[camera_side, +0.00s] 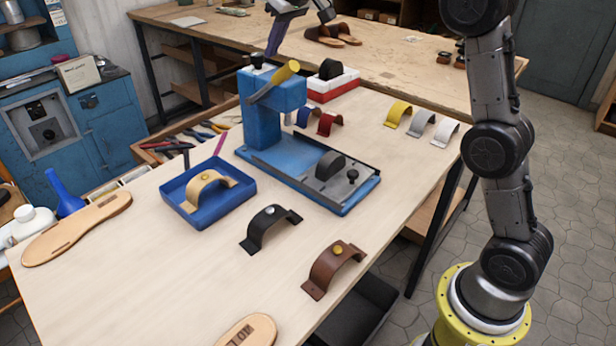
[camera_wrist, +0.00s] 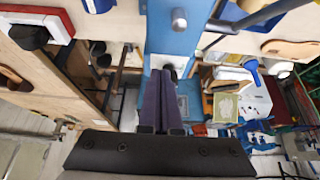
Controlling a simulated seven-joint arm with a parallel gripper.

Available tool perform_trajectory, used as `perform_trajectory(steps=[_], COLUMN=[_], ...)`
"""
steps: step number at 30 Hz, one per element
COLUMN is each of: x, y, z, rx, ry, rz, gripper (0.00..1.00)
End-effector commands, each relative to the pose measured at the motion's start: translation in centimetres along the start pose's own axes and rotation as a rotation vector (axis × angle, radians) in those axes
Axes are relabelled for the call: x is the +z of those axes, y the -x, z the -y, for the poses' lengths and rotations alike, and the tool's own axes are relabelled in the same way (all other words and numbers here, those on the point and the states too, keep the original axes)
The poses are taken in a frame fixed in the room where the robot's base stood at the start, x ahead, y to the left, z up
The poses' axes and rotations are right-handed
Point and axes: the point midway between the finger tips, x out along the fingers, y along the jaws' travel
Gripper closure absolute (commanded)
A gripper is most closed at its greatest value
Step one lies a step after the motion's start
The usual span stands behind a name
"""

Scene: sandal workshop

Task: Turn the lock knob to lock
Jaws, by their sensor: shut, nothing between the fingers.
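A blue press (camera_side: 262,115) stands on the table, with a yellow-ended lever (camera_side: 285,73) across its head. A small dark knob (camera_side: 257,61) sits on top of the press head. Another black knob (camera_side: 352,175) stands on the grey plate of the press base; I cannot tell for certain which is the lock knob. My gripper (camera_side: 270,54) has purple fingers pointing down over the press head, close to the top knob. In the wrist view the shut fingers (camera_wrist: 166,72) reach the blue press, with a dark knob (camera_wrist: 171,68) right at their tips, partly hidden. Contact cannot be told.
A blue tray (camera_side: 228,208) with a tan strap stands left of the press. Black (camera_side: 268,228) and brown (camera_side: 333,268) straps lie in front. A red-and-white box (camera_side: 334,86) is behind the press. Yellow, grey and white straps lie at the right.

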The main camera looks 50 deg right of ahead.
Motion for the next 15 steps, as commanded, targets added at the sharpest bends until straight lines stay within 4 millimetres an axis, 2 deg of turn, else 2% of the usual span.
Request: perform_trajectory(steps=[15], x=[0.38], y=[-0.61], z=[0.01], rx=[0.0], ry=[0.0], rz=[-0.001], gripper=[1.0])
